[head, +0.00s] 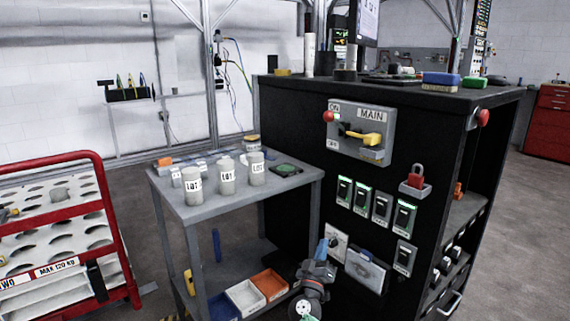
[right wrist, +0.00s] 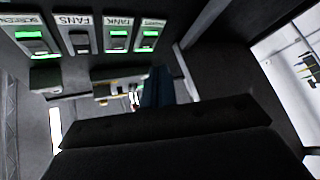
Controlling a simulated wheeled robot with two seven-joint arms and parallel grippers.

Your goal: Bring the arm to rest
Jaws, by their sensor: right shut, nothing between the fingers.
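My right gripper (head: 327,246) is low in front of the black cabinet (head: 283,150), its blue fingers pointing up. The fingers are shut and look empty. In the right wrist view the shut blue fingers (right wrist: 158,88) show beyond the dark gripper body. A row of rocker switches (right wrist: 115,38) with green lights is at upper left there, apart from the fingers. In the head view my right arm rises from the bottom edge, below the switch row (head: 381,208). My left gripper is not in view.
A grey panel with a yellow MAIN handle (head: 372,139) is on the cabinet front, with a red padlock (head: 416,181) to its right. A small grey table (head: 220,205) with several labelled cups stands at left. A red-framed trolley (head: 113,220) is at far left.

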